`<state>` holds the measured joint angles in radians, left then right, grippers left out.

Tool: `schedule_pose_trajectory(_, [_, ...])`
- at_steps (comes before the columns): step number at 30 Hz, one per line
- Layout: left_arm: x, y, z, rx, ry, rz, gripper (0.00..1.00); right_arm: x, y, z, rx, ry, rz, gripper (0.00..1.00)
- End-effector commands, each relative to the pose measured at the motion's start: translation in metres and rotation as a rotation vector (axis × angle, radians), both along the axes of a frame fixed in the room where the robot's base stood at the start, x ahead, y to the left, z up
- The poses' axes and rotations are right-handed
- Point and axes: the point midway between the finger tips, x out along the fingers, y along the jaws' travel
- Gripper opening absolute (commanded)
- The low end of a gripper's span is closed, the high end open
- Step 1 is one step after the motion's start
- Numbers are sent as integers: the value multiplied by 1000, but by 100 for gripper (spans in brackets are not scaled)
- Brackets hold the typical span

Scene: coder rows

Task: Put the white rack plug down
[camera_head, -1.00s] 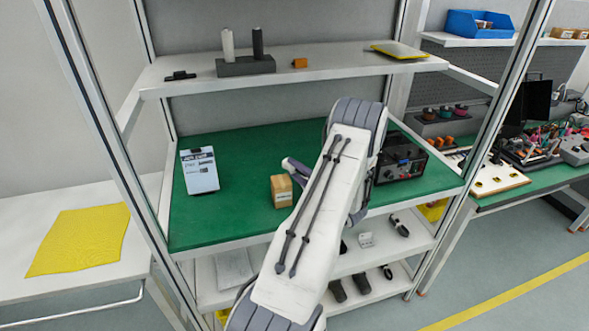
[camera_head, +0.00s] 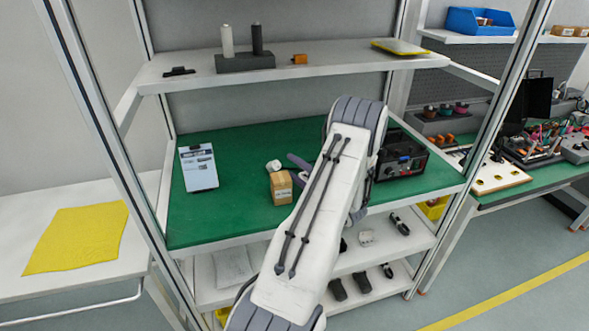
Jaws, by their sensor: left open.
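A small white piece, which looks like the white rack plug (camera_head: 273,166), rests on the green mat (camera_head: 232,150) of the rack's worktop, behind a small cardboard box (camera_head: 281,187). My left gripper (camera_head: 298,163) is open, just right of the white piece and apart from it in the picture. Only a dark finger part shows; the rest is hidden behind my own white arm. My right gripper is not in view.
A clipboard (camera_head: 198,167) lies at the mat's left. A black device (camera_head: 401,160) stands at the right. The upper shelf (camera_head: 165,64) hangs above the worktop. The mat between clipboard and cardboard box is clear.

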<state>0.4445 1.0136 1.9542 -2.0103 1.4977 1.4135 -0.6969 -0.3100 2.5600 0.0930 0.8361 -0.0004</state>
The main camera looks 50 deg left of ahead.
Motion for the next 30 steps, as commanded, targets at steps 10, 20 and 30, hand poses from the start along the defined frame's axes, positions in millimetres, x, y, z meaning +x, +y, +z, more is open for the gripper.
schedule_pose_trajectory(10, [2, -31, 7, 0, 1, -7, 73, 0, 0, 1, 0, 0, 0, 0])
schedule_pose_trajectory(20, [1, -101, 8, 1, -1, -4, 73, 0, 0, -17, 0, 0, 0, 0])
schedule_pose_trajectory(30, [0, -121, 10, 0, 0, -1, 73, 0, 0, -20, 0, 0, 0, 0])
